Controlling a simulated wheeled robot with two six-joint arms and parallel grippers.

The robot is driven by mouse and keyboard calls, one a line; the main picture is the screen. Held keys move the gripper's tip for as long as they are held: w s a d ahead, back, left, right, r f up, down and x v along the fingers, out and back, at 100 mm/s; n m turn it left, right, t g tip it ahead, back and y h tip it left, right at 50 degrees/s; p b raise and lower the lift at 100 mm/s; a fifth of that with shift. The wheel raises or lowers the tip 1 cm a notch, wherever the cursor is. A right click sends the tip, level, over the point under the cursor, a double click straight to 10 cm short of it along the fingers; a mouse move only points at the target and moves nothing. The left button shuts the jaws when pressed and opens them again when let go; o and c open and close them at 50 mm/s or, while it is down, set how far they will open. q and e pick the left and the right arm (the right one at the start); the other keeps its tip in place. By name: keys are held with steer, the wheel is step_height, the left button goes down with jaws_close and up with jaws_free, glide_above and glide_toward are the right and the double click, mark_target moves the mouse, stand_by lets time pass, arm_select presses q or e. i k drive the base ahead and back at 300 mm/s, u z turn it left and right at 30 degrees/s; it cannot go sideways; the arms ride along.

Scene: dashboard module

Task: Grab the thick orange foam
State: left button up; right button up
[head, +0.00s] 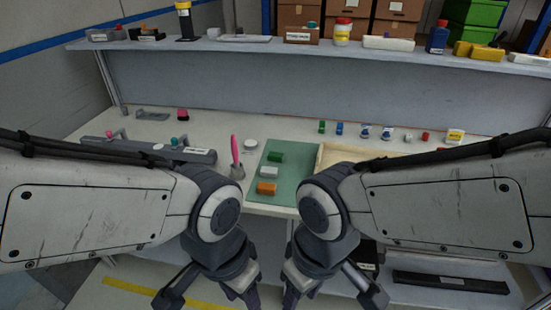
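A thick orange foam block (266,188) lies on the near part of a green mat (262,203) on the workbench. A white block (269,172) and a green block (276,156) lie behind it on the same mat. My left gripper (208,298) hangs low in front of the bench, to the left of and nearer than the orange foam. Its fingers are spread and nothing shows between them. My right gripper (335,298) hangs to the right, also spread and empty. Both grippers are apart from the foam, and the lower ends of their fingers are near the bottom picture edge.
A pink pen in a holder (237,165) and a white round piece (250,143) are left of the mat. A shallow wooden tray (322,158) is to its right, partly hidden by my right arm. A shelf (250,46) with bottles and boxes runs above the bench.

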mark_target(263, 188)
steer(key=u, duration=0.35)
steer(key=k, duration=0.4)
steer(key=u, duration=1.4)
steer(key=i, duration=1.45)
steer(key=z, duration=1.25)
steer(key=i, duration=0.4)
steer(key=z, duration=0.45)
